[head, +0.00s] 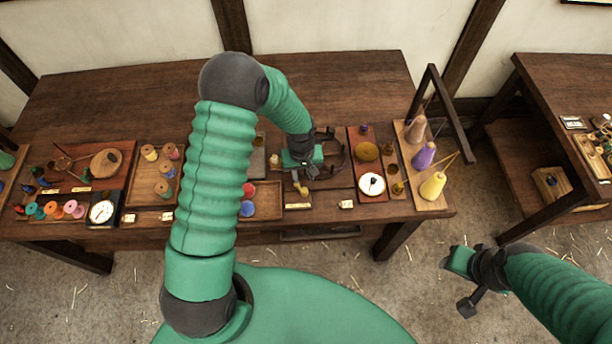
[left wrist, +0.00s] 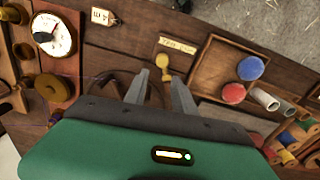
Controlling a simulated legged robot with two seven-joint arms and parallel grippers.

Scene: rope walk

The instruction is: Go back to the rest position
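My left gripper (head: 301,178) hangs over the front part of the long wooden table (head: 300,80). In the left wrist view its two grey fingers (left wrist: 161,92) stand apart with nothing between them. A small brass piece (left wrist: 163,64) lies just beyond the fingertips; it also shows below the gripper in the head view (head: 301,189). I cannot tell whether the fingers touch it. My right gripper (head: 455,262) is at the lower right, over the floor and clear of the table. Its fingers are too small and turned away to read.
Beside my left gripper are a tray with red and blue balls (head: 268,204) and a red board with a white dial (head: 371,185). A second table (head: 560,80) is at the right. Floor between is free.

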